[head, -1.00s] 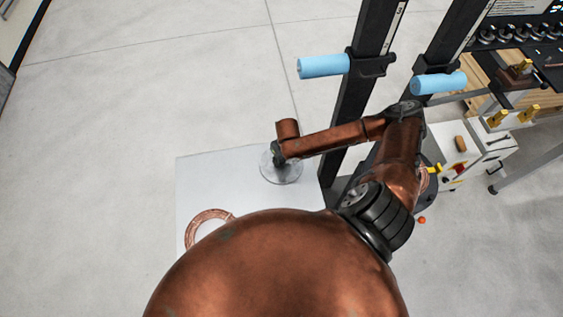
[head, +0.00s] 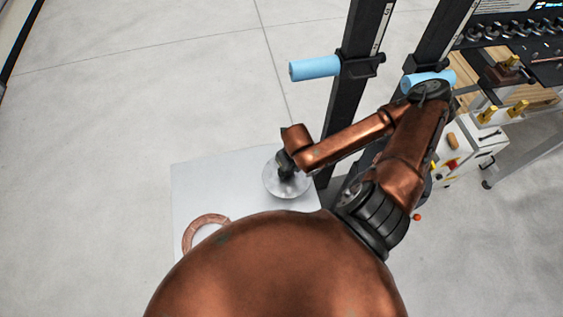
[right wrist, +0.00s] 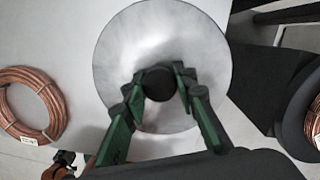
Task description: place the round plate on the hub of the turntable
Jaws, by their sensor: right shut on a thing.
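The round plate (head: 290,189) is a pale silvery disc over the white tabletop, below my right gripper (head: 287,168) in the head view. The right wrist view shows the plate (right wrist: 190,45) large, with a black knob (right wrist: 158,84) at its centre. The green fingers of my right gripper (right wrist: 158,90) are shut on that knob. I cannot tell how far the plate is above the tabletop. A dark round body (right wrist: 290,120) at the right of the wrist view, carrying a copper coil, may be the turntable. Its hub is not clearly visible. My left gripper is not in view.
A copper tube coil (head: 189,234) lies on the white tabletop (head: 190,185), left of the plate; it shows in the wrist view too (right wrist: 55,100). Black posts (head: 352,100) with blue rollers (head: 315,68) stand behind. A tool bench (head: 500,90) is at the right.

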